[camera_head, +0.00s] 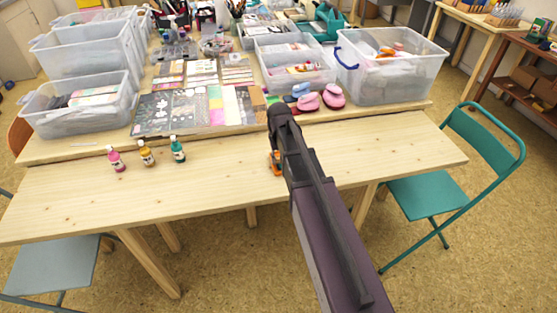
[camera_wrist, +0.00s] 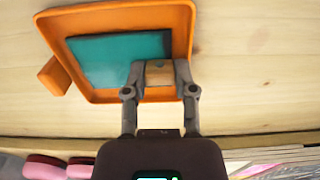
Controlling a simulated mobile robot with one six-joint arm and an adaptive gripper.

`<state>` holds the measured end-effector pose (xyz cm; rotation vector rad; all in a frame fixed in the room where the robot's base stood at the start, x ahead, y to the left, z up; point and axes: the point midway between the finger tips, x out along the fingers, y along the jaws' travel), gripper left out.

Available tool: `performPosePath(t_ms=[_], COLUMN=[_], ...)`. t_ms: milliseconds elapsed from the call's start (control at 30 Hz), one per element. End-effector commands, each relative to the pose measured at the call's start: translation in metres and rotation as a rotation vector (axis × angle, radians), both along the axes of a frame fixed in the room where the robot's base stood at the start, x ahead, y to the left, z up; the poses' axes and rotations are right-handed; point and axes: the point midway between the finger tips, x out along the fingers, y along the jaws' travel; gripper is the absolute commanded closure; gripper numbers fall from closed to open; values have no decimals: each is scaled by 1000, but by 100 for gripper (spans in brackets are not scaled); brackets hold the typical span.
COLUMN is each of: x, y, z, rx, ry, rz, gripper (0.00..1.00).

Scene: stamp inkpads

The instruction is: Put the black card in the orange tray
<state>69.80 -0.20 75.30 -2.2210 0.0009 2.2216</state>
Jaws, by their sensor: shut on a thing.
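The orange tray (camera_wrist: 120,19) lies on the light wood table in the wrist view. A flat teal piece (camera_wrist: 108,58) with a dark right edge lies inside it. My gripper (camera_wrist: 160,76) is over the tray's near part, its fingers apart but closed on a small tan-brown thing (camera_wrist: 160,78) between the tips. I cannot tell whether that thing touches the tray floor. No black card can be clearly made out. In the head view, my arm hides most of the tray, and only a bit of orange (camera_head: 273,162) shows beside my gripper.
An orange block (camera_wrist: 54,76) sits against the tray's left side. Three small bottles (camera_head: 147,154) stand at left. The table front is mostly clear.

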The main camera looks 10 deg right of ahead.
Motion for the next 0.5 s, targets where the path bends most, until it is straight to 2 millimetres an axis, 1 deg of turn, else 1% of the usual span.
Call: performPosePath(t_ms=[367,400,467,500], x=[0,0,0,0], y=[0,0,0,0], z=[-6,-6,-5,-5], rx=[0,0,0,0], ry=[0,1,1,1], rz=[0,0,1,1], gripper=[85,61,44,32])
